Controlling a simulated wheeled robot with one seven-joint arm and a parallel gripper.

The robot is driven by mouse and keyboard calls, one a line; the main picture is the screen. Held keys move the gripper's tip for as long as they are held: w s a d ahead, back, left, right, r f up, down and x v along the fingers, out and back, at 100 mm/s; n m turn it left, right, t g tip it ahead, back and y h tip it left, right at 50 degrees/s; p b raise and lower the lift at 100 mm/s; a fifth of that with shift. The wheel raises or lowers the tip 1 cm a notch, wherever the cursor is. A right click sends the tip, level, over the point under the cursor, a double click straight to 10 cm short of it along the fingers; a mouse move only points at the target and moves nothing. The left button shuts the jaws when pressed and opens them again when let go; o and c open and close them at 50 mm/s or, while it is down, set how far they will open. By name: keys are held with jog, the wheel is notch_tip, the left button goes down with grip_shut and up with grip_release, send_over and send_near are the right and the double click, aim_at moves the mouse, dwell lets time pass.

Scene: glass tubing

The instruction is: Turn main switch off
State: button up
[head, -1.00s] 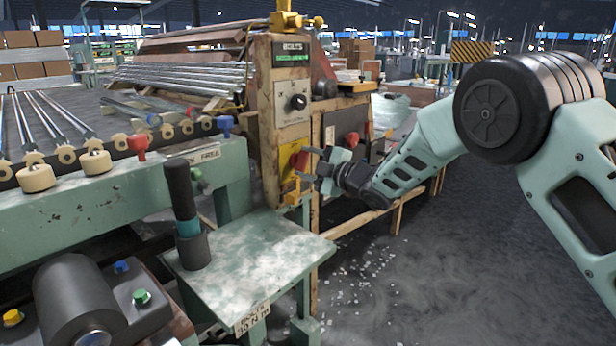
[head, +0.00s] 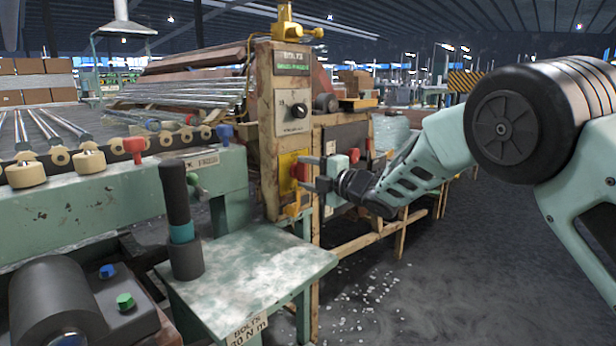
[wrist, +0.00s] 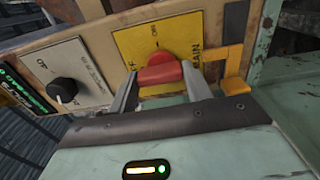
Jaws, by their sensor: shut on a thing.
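The main switch is a red knob (wrist: 160,70) on a yellow plate (wrist: 192,35) marked "ON" and "MAIN" in the wrist view. In the head view the red knob (head: 300,171) and yellow plate (head: 287,165) are on the lower part of the wooden control post. My gripper (wrist: 163,82) has its two fingers on either side of the red knob and is shut on it. In the head view my gripper (head: 306,172) reaches the knob from the right. The fingers partly hide the plate's lettering.
A black selector knob (wrist: 62,91) on a grey plate is beside the yellow plate, and also shows higher on the post (head: 299,110). A yellow bracket (wrist: 235,84) is close to the fingers. A green table (head: 250,270) with a black cylindrical handle (head: 178,205) stands in front.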

jog(key=shift+f, duration=0.1)
jog(key=o, duration=1)
jog(key=p+v, duration=0.1)
jog(key=v, duration=1.6)
jog(key=shift+s+d+p, duration=0.15)
jog(key=shift+s+p, duration=0.05)
jog(key=shift+p, duration=0.15)
